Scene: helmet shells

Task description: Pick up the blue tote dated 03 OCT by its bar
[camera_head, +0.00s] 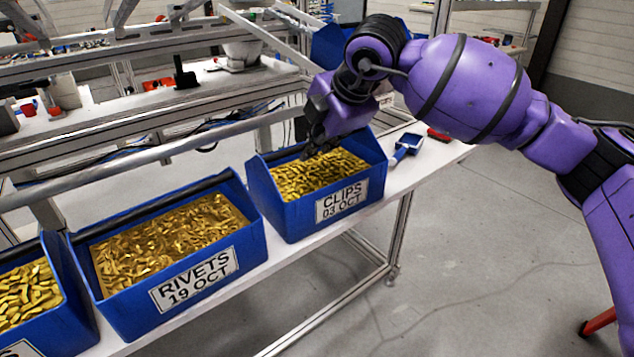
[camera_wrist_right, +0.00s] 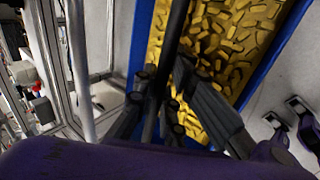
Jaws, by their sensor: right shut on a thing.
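The blue tote dated 03 OCT (camera_head: 290,216) is labelled CLIPS and filled with brass-coloured pieces. It stands at the right end of the row in the head view, and its blue wall (camera_wrist_right: 143,38) shows in the wrist view. Its dark bar (camera_wrist_right: 176,38) runs along the tote's far side. My right gripper (camera_head: 312,146) is at that bar from above, shut on it, with the fingers (camera_wrist_right: 152,100) on either side of it. The fingertips are partly hidden in the head view. I cannot tell whether the tote is clear of the bench. My left gripper is not in view.
A blue tote labelled RIVETS 19 OCT (camera_head: 262,245) stands to the left, and another blue tote (camera_head: 75,318) is cut off at the left edge. A blue-and-white handheld device (camera_head: 405,147) and a red item (camera_head: 438,134) lie right of the CLIPS tote. A metal rail (camera_head: 150,157) runs behind.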

